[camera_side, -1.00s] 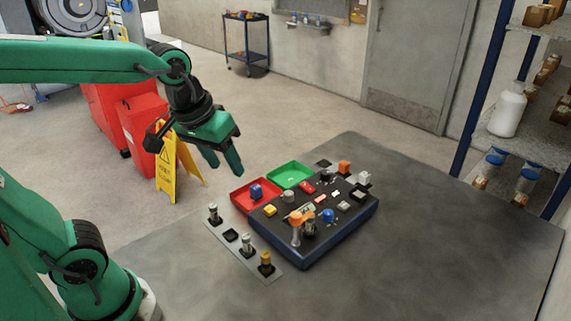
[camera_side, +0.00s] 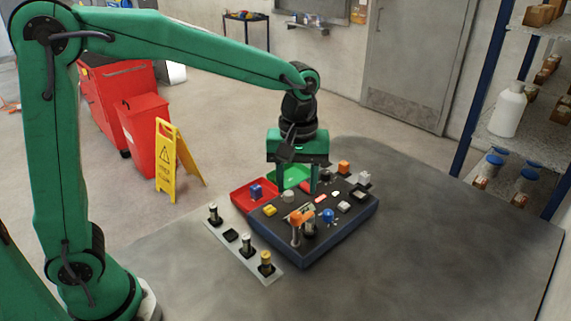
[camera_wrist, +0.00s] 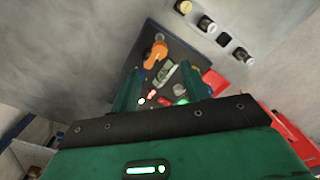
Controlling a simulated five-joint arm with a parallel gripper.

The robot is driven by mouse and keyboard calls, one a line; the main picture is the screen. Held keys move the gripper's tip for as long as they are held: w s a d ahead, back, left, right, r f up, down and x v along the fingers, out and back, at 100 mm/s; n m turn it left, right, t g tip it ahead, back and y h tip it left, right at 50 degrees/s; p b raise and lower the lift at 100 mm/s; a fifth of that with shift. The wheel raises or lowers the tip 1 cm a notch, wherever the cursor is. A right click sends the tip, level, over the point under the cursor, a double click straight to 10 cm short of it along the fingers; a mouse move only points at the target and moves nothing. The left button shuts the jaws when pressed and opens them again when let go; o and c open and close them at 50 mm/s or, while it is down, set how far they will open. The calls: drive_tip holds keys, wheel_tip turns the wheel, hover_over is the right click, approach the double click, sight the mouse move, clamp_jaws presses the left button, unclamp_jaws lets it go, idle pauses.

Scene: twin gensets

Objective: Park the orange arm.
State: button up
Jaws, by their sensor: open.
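A small orange arm (camera_side: 297,222) with a rounded head stands on the front part of the dark control panel (camera_side: 340,236). In the wrist view the orange arm (camera_wrist: 155,55) lies beyond my fingertips, near a grey round end. My gripper (camera_side: 297,190) points down above the back part of the panel, apart from the orange arm. In the wrist view my gripper (camera_wrist: 162,80) has its two green fingers spread with nothing held between them. The exact height of the fingertips above the panel is hard to tell.
The panel carries several small controls, including a blue knob (camera_side: 328,215). A red tray (camera_side: 240,197) and a green tray (camera_side: 296,176) adjoin it. A grey strip (camera_side: 228,248) with several pegs lies left of it. The table's right side is clear.

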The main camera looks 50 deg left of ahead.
sight(296, 215)
drive_tip(key=shift+f, duration=0.1)
drive_tip(key=shift+f, duration=3.85)
drive_tip(key=shift+c, duration=0.3)
drive_tip(key=c, duration=0.9)
